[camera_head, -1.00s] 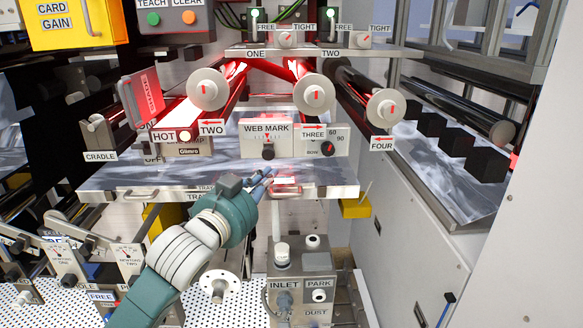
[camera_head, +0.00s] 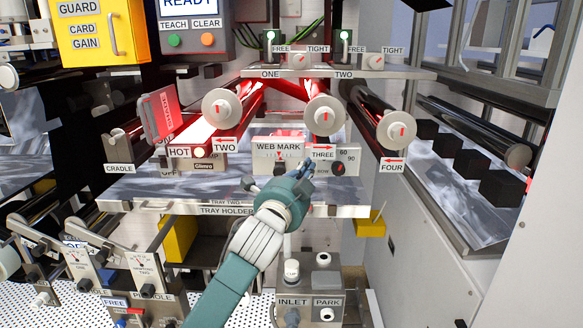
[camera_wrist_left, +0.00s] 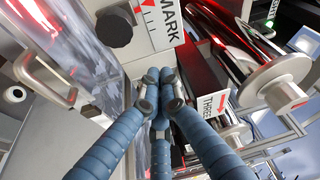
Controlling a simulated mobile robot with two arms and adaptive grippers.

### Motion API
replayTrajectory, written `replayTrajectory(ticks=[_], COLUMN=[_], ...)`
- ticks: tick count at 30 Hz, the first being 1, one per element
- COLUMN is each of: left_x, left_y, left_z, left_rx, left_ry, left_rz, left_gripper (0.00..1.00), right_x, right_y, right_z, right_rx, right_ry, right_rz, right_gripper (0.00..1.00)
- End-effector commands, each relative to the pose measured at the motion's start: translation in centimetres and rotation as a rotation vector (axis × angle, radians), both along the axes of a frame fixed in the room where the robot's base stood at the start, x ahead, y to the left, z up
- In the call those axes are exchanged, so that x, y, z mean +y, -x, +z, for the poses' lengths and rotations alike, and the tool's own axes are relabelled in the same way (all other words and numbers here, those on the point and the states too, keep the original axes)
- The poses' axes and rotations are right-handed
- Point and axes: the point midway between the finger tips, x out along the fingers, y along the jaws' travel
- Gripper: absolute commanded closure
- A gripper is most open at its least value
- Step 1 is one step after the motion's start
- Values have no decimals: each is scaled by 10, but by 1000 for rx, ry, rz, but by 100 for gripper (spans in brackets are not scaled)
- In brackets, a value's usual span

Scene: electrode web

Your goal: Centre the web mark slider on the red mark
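The white WEB MARK panel (camera_head: 262,146) stands at the back of the tray shelf, with a small scale and a red mark on its face. Its black slider knob (camera_head: 280,168) is below the scale. In the left wrist view the knob (camera_wrist_left: 115,27) is at upper left, with the red mark (camera_wrist_left: 137,8) beside it. I cannot tell how exactly the slider lines up with the mark. My left gripper (camera_head: 306,168) is just right of the knob, apart from it. In the left wrist view its blue fingers (camera_wrist_left: 158,84) meet at the tips, with nothing visible between them. My right gripper is not in view.
Rollers with white end discs (camera_head: 323,115) project above. The metal tray shelf (camera_head: 140,190) lies below the panels. The INLET and PARK box (camera_head: 310,303) stands below the shelf.

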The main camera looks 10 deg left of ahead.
Motion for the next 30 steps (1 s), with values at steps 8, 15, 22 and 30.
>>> replayTrajectory(ticks=[8,15,22,30], left_x=[32,34,40,45], left_y=[8,9,10,11], left_z=[-10,-11,-10,-13], left_rx=[4,3,4,3], left_ry=[-2,-2,-5,-2], left_rz=[3,4,5,4], left_gripper=[100,100,100,100], right_x=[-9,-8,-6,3], right_y=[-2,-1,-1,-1], right_z=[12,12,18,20], right_rx=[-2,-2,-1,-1], right_ry=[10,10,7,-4], right_rz=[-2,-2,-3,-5], right_gripper=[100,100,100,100])
